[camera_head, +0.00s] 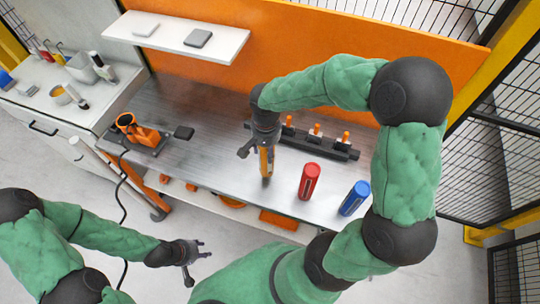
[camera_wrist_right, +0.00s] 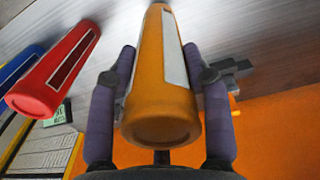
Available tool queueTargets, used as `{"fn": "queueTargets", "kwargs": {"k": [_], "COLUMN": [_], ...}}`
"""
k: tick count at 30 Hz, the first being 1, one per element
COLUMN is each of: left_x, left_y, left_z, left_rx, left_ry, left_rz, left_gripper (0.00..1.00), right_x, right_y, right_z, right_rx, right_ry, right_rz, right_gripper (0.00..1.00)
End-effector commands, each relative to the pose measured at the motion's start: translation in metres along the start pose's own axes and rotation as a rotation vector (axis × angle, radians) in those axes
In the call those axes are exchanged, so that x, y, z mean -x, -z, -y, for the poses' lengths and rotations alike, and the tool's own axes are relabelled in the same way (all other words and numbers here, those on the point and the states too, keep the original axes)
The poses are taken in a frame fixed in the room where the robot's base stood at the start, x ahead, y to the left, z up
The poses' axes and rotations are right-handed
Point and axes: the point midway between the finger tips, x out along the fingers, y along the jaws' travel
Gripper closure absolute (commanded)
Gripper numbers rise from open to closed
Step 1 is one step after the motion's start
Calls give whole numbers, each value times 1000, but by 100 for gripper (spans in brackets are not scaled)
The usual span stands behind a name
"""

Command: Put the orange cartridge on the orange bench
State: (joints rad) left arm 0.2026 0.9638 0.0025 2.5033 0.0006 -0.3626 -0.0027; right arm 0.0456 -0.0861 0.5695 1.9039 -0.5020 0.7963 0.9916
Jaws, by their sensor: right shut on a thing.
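The orange cartridge (camera_head: 267,165) is upright between the fingers of my right gripper (camera_head: 262,150), over the metal top of the orange bench (camera_head: 215,150). In the right wrist view the orange cartridge (camera_wrist_right: 160,85), with a pale label, sits between two purple fingers that are shut on it. Its lower end is close to the bench top; I cannot tell whether it touches. My left gripper (camera_head: 195,262) is open and empty, in front of the bench over the floor.
A red cartridge (camera_head: 309,181) and a blue cartridge (camera_head: 355,198) stand on the bench to the right. A dark rack (camera_head: 330,148) with orange-topped pieces is behind. An orange device (camera_head: 138,132) is at the left. A white shelf (camera_head: 170,38) hangs above.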

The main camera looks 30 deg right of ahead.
Motion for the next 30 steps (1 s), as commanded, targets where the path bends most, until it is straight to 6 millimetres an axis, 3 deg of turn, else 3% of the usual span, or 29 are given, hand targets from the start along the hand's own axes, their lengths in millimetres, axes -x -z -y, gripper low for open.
{"fn": "queueTargets", "kwargs": {"k": [8,14,26,27,29,30], "left_x": [-1,-5,-9,-8,-8,-8], "left_y": [0,0,0,0,0,0], "left_z": [0,2,3,3,3,3], "left_rx": [0,0,0,0,0,0], "left_ry": [0,0,0,0,0,0], "left_rz": [0,0,0,0,0,0], "left_gripper": [60,60,60,60,60,60], "right_x": [-15,-42,-47,-48,-47,-47], "right_y": [5,4,4,4,4,4], "right_z": [-12,-11,-10,-11,-11,-11], "right_rx": [-3,0,-1,0,0,0], "right_ry": [0,1,2,1,1,1], "right_rz": [1,0,-2,0,0,0], "right_gripper": [100,100,100,45,28,27]}}
